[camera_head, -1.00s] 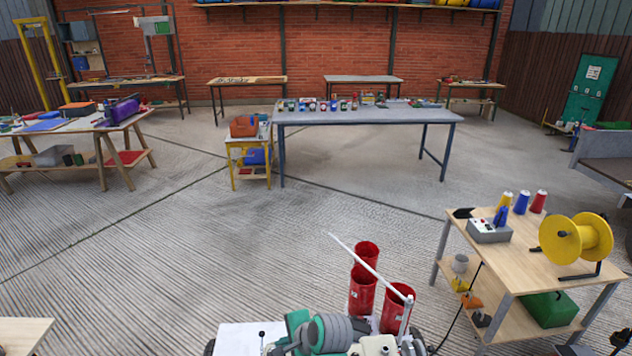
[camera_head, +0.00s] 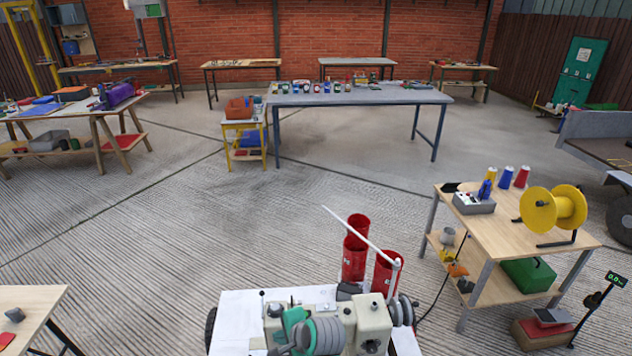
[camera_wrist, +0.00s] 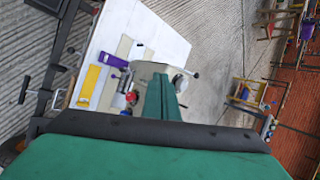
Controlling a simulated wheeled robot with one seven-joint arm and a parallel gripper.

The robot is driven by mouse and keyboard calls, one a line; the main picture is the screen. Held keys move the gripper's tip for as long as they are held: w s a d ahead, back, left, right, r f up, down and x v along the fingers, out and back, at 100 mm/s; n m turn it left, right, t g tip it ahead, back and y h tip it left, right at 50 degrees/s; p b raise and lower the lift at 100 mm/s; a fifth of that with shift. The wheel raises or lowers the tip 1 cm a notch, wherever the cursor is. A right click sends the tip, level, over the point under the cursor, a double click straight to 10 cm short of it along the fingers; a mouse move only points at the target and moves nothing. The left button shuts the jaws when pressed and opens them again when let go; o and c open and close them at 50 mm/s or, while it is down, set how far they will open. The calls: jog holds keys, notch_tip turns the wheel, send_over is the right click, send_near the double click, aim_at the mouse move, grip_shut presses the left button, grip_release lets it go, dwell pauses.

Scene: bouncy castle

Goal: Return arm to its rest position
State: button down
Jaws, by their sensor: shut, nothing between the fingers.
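My gripper (camera_wrist: 160,82) shows in the wrist view as two narrow green fingers set close together, shut and empty. They point toward a white surface (camera_wrist: 165,30) with a beige machine (camera_wrist: 135,85) on it. I cannot tell whether the fingers touch anything there. In the head view, the beige machine (camera_head: 374,322) stands at the bottom centre, beside a green and grey ribbed part. I cannot pick out my fingertips in the head view.
Red cylinders (camera_head: 355,258) and a slanted white rod (camera_head: 350,230) stand behind the machine. A wooden table (camera_head: 545,232) with a yellow reel (camera_head: 538,212) is at right. Another tabletop (camera_head: 30,300) is at lower left. The concrete floor (camera_head: 200,235) between is largely clear.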

jog(key=s+d+f+n+t+h, duration=0.2)
jog(key=s+d+f+t, duration=0.15)
jog(key=s+f, duration=0.45)
jog(key=s+d+f+n+t+h, duration=0.2)
jog(key=s+d+f+n, duration=0.15)
jog(key=s, duration=0.85)
jog(key=s+d+r+n+t, duration=0.1)
jog(key=s+r+n+t, duration=0.1)
jog(key=s+r, duration=0.5)
jog(key=s+d+r+n+t+h, duration=0.1)
jog(key=s+r+n, duration=0.4)
jog(key=s, duration=0.8)
notch_tip(320, 180, up, 3)
jog(key=shift+d+r+t+h, duration=0.2)
jog(key=shift+d+t+h, duration=0.1)
jog(key=shift+t, duration=0.35)
jog(key=shift+n, duration=0.25)
